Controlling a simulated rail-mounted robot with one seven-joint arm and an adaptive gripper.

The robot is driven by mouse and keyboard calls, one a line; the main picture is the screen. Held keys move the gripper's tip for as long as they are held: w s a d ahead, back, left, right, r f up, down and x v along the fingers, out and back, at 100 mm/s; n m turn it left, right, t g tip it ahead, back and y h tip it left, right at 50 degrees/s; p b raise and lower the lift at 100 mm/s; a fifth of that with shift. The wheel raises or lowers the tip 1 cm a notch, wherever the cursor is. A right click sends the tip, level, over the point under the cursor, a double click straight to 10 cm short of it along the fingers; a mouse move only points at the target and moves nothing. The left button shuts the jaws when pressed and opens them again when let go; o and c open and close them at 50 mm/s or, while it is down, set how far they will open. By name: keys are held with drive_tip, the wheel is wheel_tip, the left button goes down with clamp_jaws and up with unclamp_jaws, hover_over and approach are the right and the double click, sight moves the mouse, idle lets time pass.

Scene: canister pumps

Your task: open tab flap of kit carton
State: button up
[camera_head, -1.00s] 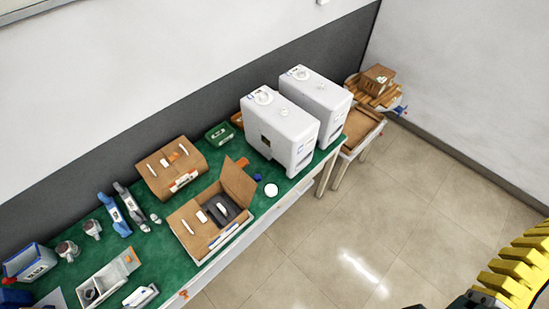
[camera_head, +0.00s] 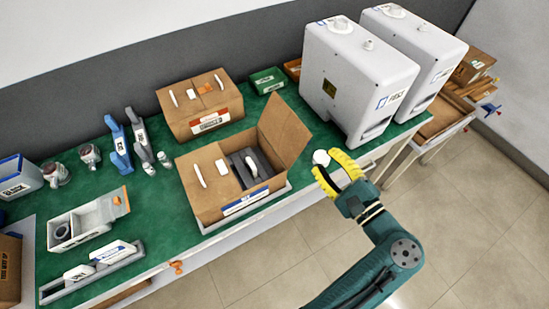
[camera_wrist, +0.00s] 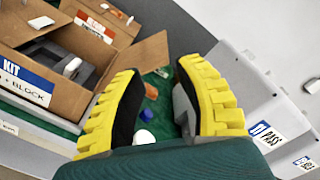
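The kit carton (camera_head: 205,205) is the front brown box with a blue-and-white label. Its right flap (camera_head: 285,130) stands up and open, showing a dark insert (camera_head: 246,168) with a white handle. Its left flap (camera_head: 200,175) lies flat, with a white strip and a small white piece on it. In the wrist view the carton (camera_wrist: 85,95) is at the left, its blue KIT label readable. My gripper (camera_head: 328,168) has yellow ribbed fingers and is open and empty, right of the raised flap and apart from it. The open fingers also show in the wrist view (camera_wrist: 160,68).
A second brown carton (camera_head: 200,110) with an orange label stands behind. Two tall white canister units (camera_head: 355,85) stand to the right. A white round item (camera_head: 321,158) lies by my gripper. Blue and grey tools (camera_head: 120,140) and grey trays (camera_head: 90,220) are at the left.

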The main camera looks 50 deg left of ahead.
drive_tip(key=b, duration=0.7)
approach(291, 140)
drive_tip(key=d+f, duration=0.4)
drive_tip(key=w+a+b, duration=0.1)
drive_tip(key=a, duration=0.4)
drive_tip(key=w+a+b, duration=0.1)
drive_tip(key=a, duration=0.4)
drive_tip(key=w+a+b, duration=0.1)
drive_tip(key=a+b, duration=0.1)
drive_tip(key=a, duration=0.3)
drive_tip(key=shift+w+a+r, duration=0.2)
drive_tip(key=shift+w+a, duration=0.1)
drive_tip(key=shift+w, duration=0.05)
clamp_jaws()
drive_tip(key=shift+d, duration=0.1)
